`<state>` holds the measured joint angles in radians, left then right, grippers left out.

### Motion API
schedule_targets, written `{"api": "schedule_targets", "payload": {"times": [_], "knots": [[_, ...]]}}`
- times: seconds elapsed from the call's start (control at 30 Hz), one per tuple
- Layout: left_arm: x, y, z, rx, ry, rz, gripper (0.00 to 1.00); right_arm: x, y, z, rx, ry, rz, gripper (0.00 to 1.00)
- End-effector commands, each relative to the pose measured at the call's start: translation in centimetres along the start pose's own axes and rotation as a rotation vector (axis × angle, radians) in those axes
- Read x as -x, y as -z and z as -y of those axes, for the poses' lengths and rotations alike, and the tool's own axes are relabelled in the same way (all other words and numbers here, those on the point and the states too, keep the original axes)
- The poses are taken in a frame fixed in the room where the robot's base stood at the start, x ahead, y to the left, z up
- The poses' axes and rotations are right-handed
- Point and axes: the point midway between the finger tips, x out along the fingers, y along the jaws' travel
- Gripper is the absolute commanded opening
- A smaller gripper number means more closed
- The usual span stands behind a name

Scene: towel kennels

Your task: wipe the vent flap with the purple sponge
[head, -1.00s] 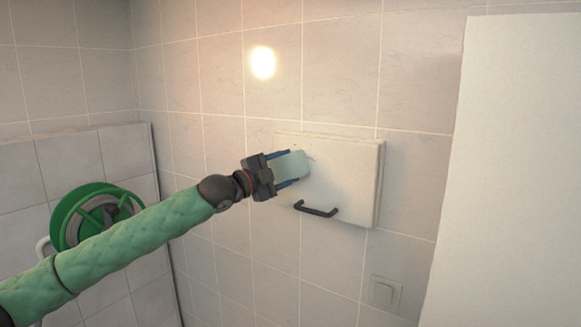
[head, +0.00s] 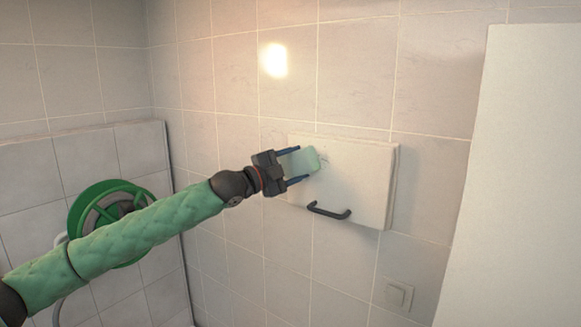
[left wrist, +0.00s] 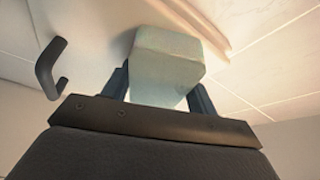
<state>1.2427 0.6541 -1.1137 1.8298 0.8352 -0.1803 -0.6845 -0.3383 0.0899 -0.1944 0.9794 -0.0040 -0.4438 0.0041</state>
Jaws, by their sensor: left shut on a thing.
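The vent flap (head: 360,178) is a pale, square panel on the tiled wall, with a dark bar handle (head: 329,211) low on its left part. My left gripper (head: 301,163) is in front of the flap's upper left part. It is shut on a sponge (head: 312,160), which looks pale green, not purple. In the left wrist view the sponge (left wrist: 165,62) sits between the fingers against or very close to the pale flap; contact is not certain. My right gripper is not in view.
A green hose reel (head: 103,208) is at the left, behind my left arm. A wall switch (head: 398,296) is below the flap. A large plain white panel (head: 520,180) fills the right side. The tiled wall above the flap is clear.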

Motion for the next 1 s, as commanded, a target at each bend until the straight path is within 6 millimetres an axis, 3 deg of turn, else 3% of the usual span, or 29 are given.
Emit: {"api": "schedule_targets", "payload": {"times": [1.0], "knots": [[-1.9,4.9,-2.4,0.0,-0.003,-0.002,0.4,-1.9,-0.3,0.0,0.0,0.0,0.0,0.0]]}}
